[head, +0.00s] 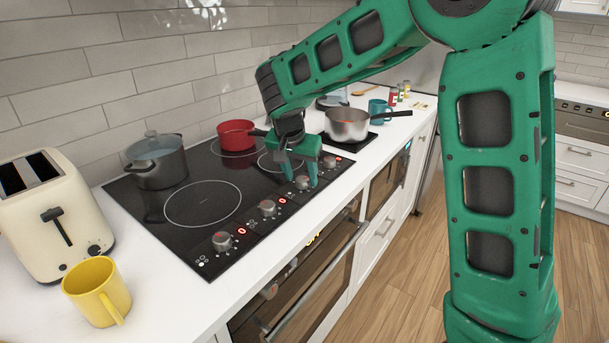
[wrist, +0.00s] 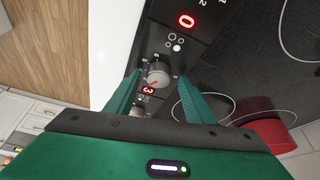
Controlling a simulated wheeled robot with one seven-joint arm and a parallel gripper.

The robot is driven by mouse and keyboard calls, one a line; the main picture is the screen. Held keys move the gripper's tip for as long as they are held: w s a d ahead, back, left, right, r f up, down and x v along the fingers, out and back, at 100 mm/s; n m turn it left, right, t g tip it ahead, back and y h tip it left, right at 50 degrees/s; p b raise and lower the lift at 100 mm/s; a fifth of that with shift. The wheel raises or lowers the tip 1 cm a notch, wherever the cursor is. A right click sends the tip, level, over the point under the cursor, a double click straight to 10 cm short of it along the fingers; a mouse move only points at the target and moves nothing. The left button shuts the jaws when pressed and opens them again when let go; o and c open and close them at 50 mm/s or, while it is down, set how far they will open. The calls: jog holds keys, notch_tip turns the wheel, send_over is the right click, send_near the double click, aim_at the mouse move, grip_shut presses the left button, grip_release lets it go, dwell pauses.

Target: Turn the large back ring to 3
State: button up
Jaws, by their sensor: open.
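The black cooktop (head: 150,215) has a row of metal knobs along its front edge. My gripper (head: 302,184) is open, pointing down over the third knob from the left (head: 302,182). In the wrist view this knob (wrist: 158,73) sits between the two green fingers (wrist: 160,92); whether they touch it is unclear. The knob has a red pointer line, and the display (wrist: 148,90) beside it reads 3. The neighbouring display (wrist: 186,20) reads 0. The burner icon (wrist: 175,43) by the knob has one filled dot, seemingly for a back ring. The red pan (head: 236,134) covers much of a back ring.
A dark lidded pot (head: 156,163) stands on the back left ring. A steel saucepan (head: 347,124) stands right of the cooktop. A toaster (head: 50,215) and yellow mug (head: 98,290) are at the left. The large front ring (head: 203,204) is bare.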

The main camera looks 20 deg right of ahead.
jog(key=shift+r, duration=0.1)
jog(key=v, duration=1)
jog(key=shift+r, duration=0.25)
jog(key=shift+a, duration=0.1)
jog(key=s+d+f+g, duration=0.3)
jog(key=s+d, duration=1.5)
jog(key=d, duration=0.2)
jog(key=s+d+f+y, duration=0.1)
jog(key=s+f, duration=0.2)
jog(key=s, duration=0.6)
jog(key=s+d+f+n+y, duration=0.1)
jog(key=s+f+y, duration=0.1)
jog(key=s, duration=0.7)
jog(key=shift+s+d+f+g, duration=0.2)
jog(key=shift+s+f+g, duration=0.15)
jog(key=shift+f, duration=0.4)
